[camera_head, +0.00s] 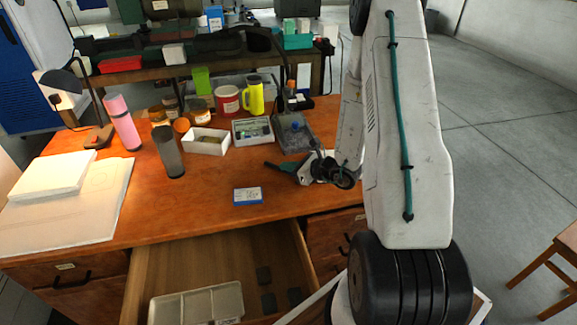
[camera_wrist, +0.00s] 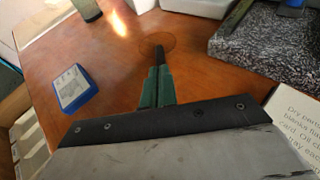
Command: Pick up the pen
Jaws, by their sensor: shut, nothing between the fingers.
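I cannot make out a pen in either view. My gripper (camera_head: 268,165) hangs low over the wooden desk, right of the middle, its green fingers pointing left. In the wrist view, my gripper (camera_wrist: 159,52) shows its green fingers with dark tips closed together, with nothing between them. A thin ring mark lies on the bare desk around the tips there. My arm and the gripper's body hide part of the desk's right side.
A blue and white box (camera_head: 247,198) lies near the front; it also shows in the wrist view (camera_wrist: 74,88). A dark cup (camera_head: 168,152), white tray (camera_head: 208,150) and grey block (camera_head: 295,137) stand behind. The open drawer (camera_head: 170,262) juts out in front.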

